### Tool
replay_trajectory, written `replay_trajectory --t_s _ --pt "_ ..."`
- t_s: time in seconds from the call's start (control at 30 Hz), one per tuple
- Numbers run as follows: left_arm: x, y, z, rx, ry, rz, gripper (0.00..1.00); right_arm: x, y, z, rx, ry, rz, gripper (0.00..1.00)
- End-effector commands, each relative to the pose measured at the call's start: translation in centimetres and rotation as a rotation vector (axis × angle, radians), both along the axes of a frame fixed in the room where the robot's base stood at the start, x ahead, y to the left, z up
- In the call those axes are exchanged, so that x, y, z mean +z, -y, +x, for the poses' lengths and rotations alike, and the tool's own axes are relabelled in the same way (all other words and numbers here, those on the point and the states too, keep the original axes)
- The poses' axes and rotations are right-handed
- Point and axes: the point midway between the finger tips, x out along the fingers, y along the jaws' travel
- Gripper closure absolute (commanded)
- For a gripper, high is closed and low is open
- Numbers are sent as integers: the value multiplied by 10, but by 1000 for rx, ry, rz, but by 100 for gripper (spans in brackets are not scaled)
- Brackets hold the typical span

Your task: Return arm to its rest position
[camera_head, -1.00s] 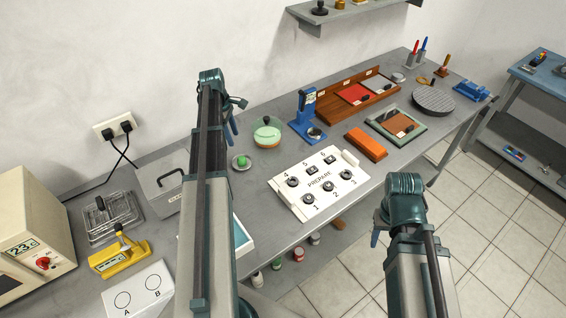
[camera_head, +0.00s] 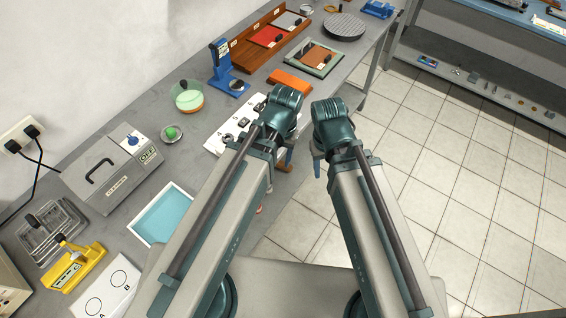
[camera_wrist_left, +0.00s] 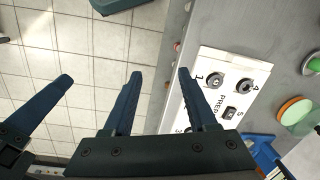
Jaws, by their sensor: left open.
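My left arm reaches up from the bottom of the head view. Its gripper (camera_head: 285,162) hangs near the table's front edge, mostly hidden behind the wrist. In the left wrist view my left gripper (camera_wrist_left: 158,73) is open, with nothing between its two blue fingers. My right gripper (camera_head: 317,166) hangs close beside it over the floor, mostly hidden by its own wrist. A blue finger at the left of the wrist view seems to belong to the right gripper.
The white PREPARE panel (camera_head: 222,138) lies just left of my left wrist; it also shows in the wrist view (camera_wrist_left: 245,76). A blue-lined tray (camera_head: 140,232), grey box (camera_head: 118,172) and yellow device (camera_head: 75,270) stand left. The tiled floor (camera_head: 440,190) on the right is open.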

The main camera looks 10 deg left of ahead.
Motion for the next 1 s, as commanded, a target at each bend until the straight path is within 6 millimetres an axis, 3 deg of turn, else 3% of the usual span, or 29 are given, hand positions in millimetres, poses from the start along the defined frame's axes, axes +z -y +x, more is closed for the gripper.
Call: replay_trajectory --t_s 0.03,0.2,0.47,0.7,1.0 --pt "0 7 -12 -60 -1 5 42 0 0 0 0 0 0 50" --pt "0 17 -22 -155 -4 14 42 0 0 0 0 0 0 50" --pt "0 18 -21 -159 -5 14 42 0 0 0 0 0 0 50" --pt "-23 18 -21 -157 -5 14 42 -23 0 0 -1 0 0 50" --pt "-19 18 -21 -156 -5 13 42 -19 0 0 -1 0 0 50"
